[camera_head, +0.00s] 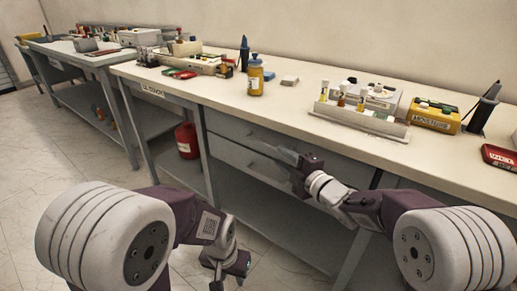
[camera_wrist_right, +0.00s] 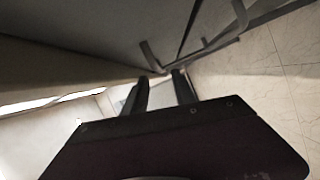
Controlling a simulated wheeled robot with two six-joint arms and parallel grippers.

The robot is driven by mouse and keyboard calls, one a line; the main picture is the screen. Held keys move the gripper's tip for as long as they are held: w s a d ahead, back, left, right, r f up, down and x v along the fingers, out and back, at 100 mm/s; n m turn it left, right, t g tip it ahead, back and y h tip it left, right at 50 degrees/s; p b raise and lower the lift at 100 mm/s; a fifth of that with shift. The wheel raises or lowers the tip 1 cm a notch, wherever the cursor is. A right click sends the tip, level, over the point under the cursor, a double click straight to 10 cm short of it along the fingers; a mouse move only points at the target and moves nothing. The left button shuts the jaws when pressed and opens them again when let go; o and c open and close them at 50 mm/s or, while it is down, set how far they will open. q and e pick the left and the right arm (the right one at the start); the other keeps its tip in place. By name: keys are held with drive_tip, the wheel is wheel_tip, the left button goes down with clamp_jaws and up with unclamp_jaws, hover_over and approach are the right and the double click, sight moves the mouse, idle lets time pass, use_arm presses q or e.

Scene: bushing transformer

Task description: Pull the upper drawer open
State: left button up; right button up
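The upper drawer (camera_head: 232,129) is a grey front under the tabletop of the near workbench and looks shut. A lower drawer front (camera_head: 236,152) lies beneath it. My right gripper (camera_head: 276,152) is in front of the drawers and covers part of them. In the right wrist view its two fingers (camera_wrist_right: 160,78) are apart with nothing clearly between them. A bar-like handle (camera_wrist_right: 150,56) lies just beyond the fingertips; I cannot tell whether they touch. Another handle (camera_wrist_right: 240,14) shows further right. My left gripper (camera_head: 236,264) hangs low over the floor, away from the drawers.
The workbench top (camera_head: 300,109) carries a yellow bottle (camera_head: 255,79), a rack of small bottles (camera_head: 360,118) and a yellow box (camera_head: 434,117). A red canister (camera_head: 187,140) stands beneath the bench, left of the drawers. The floor at left is clear.

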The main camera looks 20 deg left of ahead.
sight(269, 147)
drive_tip(key=b+x, duration=0.1)
drive_tip(key=x, duration=0.8)
drive_tip(key=shift+s+a+r, duration=0.1)
drive_tip(key=shift+s+r, duration=0.05)
drive_tip(key=shift+r, duration=0.05)
clamp_jaws()
idle(1.2)
